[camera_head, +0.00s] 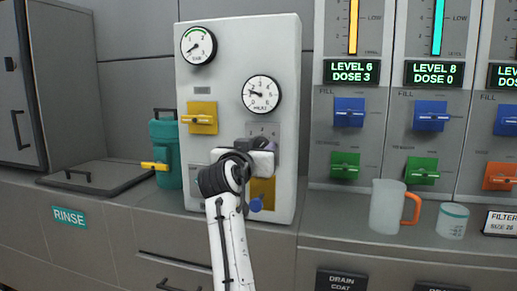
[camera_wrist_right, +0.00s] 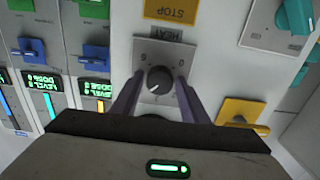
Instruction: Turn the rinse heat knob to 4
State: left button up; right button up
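The heat knob (camera_wrist_right: 158,80) is a dark round knob on a grey plate (camera_wrist_right: 160,55) marked HEAT, which appears upside down in the right wrist view. My right gripper (camera_wrist_right: 158,88) is open, with one purple finger on each side of the knob and a small gap showing. In the head view my right gripper (camera_head: 258,152) is at the front of the white panel (camera_head: 235,90) and hides the knob; part of the grey plate (camera_head: 264,130) shows above it. My left gripper is out of view.
Two round gauges (camera_head: 261,95) and a yellow valve (camera_head: 202,118) are on the panel. A yellow STOP plate (camera_wrist_right: 172,10) adjoins the knob plate. A teal container (camera_head: 165,150) stands left; dispensers with blue handles (camera_head: 349,112) and a jug (camera_head: 388,207) are right.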

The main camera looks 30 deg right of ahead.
jog(key=shift+o, duration=0.9)
